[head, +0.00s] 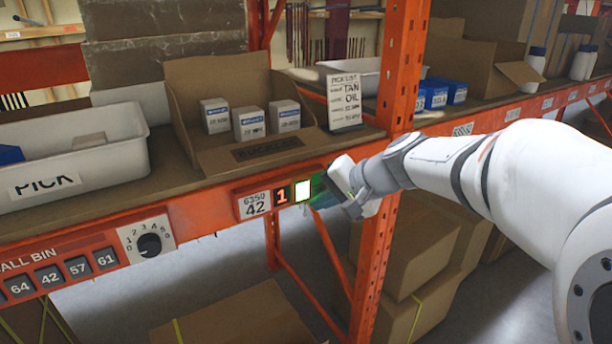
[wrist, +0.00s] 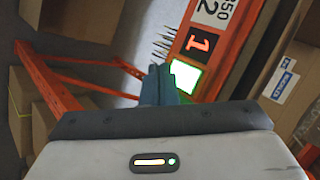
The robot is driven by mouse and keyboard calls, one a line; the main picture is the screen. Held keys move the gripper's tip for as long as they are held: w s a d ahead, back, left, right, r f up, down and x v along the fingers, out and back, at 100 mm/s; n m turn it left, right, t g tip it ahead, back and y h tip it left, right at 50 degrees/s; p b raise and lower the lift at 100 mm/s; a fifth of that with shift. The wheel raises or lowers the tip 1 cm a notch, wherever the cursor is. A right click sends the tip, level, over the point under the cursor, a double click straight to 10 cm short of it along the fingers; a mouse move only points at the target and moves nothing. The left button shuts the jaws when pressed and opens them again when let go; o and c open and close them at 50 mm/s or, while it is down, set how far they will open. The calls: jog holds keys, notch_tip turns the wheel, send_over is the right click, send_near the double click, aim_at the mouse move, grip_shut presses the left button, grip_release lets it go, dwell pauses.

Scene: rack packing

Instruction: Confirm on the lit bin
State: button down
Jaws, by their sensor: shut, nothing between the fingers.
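The lit bin's button (head: 303,190) glows white with a green edge on the orange shelf beam. Beside it are a red digit display (head: 282,195) reading 1 and a label (head: 255,203) reading 6350 42. The lit button also shows in the wrist view (wrist: 185,76), just right of the fingertips. My gripper (head: 328,201) is shut and empty, close to the right side of the button. In the wrist view its fingers (wrist: 160,84) are together. Whether they touch the button cannot be told. The open cardboard bin (head: 245,152) above the button holds three small boxes.
A pick list card (head: 345,102) stands on the shelf edge. A white PICK tote (head: 60,185) is at left. A dial (head: 149,245) and bin number buttons (head: 48,276) sit lower left. An orange upright (head: 401,70) stands behind my wrist. Cardboard boxes (head: 240,318) are below.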

aim_at(300, 198)
jog(key=shift+w+a, duration=0.65)
jog(key=shift+w, duration=0.35)
jog(key=shift+a, duration=0.1)
dwell(1.3)
jog(key=shift+w+a, duration=0.15)
jog(key=shift+w, duration=0.15)
jog(key=shift+w+a+b, duration=0.2)
jog(key=shift+w+b, duration=0.1)
jog(key=shift+w, duration=0.05)
dwell(0.7)
dwell(0.3)
jog(key=shift+s+d+b, duration=0.45)
jog(key=shift+s, duration=0.25)
jog(key=s+d+b, duration=0.1)
jog(key=s, duration=0.1)
jog(key=s+d+b, duration=0.1)
jog(key=s, duration=0.1)
jog(key=shift+d, duration=0.4)
